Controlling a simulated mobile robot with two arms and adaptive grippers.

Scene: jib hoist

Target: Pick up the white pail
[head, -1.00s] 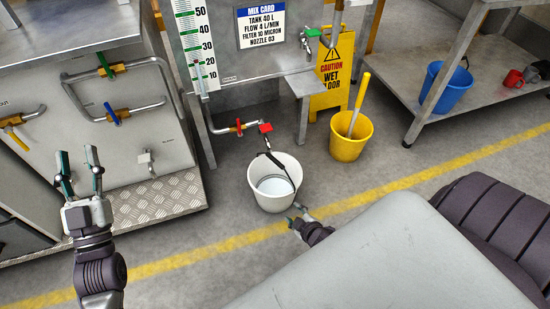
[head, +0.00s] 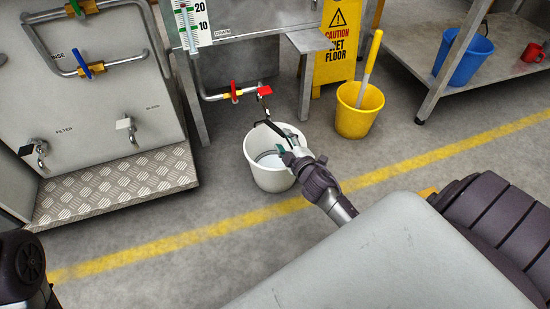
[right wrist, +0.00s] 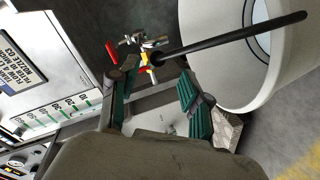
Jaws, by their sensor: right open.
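The white pail (head: 271,179) stands upright on the floor below the drain tap, with a pale ring visible inside it. Its black handle (head: 274,128) is raised above the rim. My right gripper (head: 287,149) is open at the pail's right rim, close to the handle. In the right wrist view the open fingers of my right gripper (right wrist: 160,95) have no object between them. There the black handle (right wrist: 230,38) crosses beyond the fingertips, and the pail (right wrist: 212,50) is at upper right. I cannot tell whether anything touches. My left gripper is out of view.
The drain pipe with a red-handled tap (head: 264,91) is just above the pail. A yellow bucket (head: 359,112) with a stick in it stands to the right, by a yellow caution sign (head: 342,45). A tread-plate step (head: 110,187) is at left. The floor in front is clear.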

